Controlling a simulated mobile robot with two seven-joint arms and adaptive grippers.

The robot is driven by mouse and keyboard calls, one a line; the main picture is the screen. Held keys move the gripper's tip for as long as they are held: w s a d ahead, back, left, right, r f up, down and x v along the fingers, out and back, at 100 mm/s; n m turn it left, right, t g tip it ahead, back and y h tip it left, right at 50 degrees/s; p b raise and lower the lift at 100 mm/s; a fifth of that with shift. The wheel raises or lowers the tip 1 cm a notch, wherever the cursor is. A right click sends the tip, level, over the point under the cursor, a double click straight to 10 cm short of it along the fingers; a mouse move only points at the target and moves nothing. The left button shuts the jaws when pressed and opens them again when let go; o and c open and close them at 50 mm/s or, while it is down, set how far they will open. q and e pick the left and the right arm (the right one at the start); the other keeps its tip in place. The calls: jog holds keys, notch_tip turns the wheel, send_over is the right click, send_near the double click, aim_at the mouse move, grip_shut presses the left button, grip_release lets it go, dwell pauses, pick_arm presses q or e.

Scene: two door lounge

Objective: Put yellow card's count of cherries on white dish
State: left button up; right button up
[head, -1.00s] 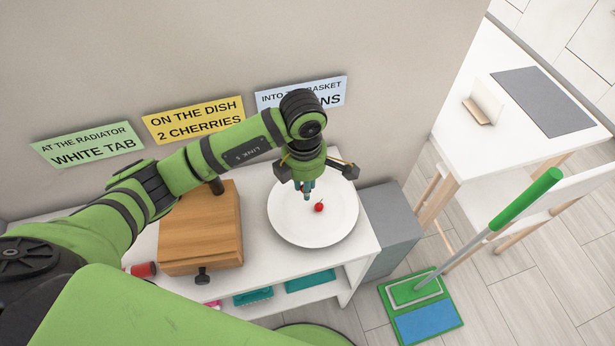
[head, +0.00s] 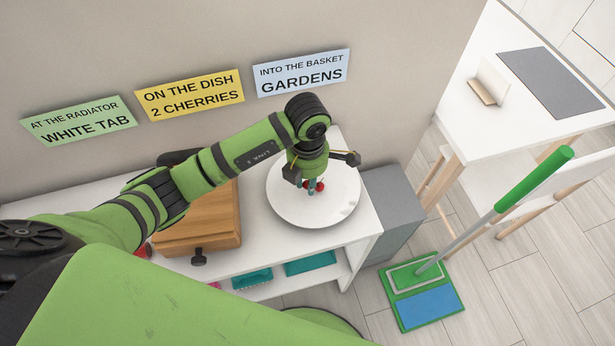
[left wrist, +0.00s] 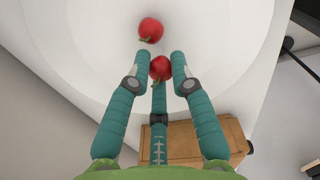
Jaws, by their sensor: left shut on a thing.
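The yellow card (head: 190,94) on the wall reads "ON THE DISH 2 CHERRIES". The round white dish (head: 285,208) stands on the white shelf unit. My left gripper (head: 313,188) is low over the dish, its teal fingers pointing down. In the left wrist view its fingers are closed around a red cherry (left wrist: 161,69). A second red cherry (left wrist: 150,30) lies on the dish just beyond the fingertips, apart from the held one. It also shows beside the fingers in the head view (head: 320,186). Whether the held cherry touches the dish is unclear. My right gripper is out of view.
A wooden box (head: 207,222) stands left of the dish. Green (head: 80,121) and blue (head: 301,73) cards flank the yellow one. A grey block (head: 389,212) adjoins the unit's right end. A green-handled mop (head: 533,179) and white table (head: 461,118) are farther right.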

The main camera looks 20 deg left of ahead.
aim_at(307, 183)
pick_arm(q)
jog(key=o, duration=0.8)
notch_tip(307, 183, up, 12)
jog(key=shift+r, duration=0.1)
dwell(0.6)
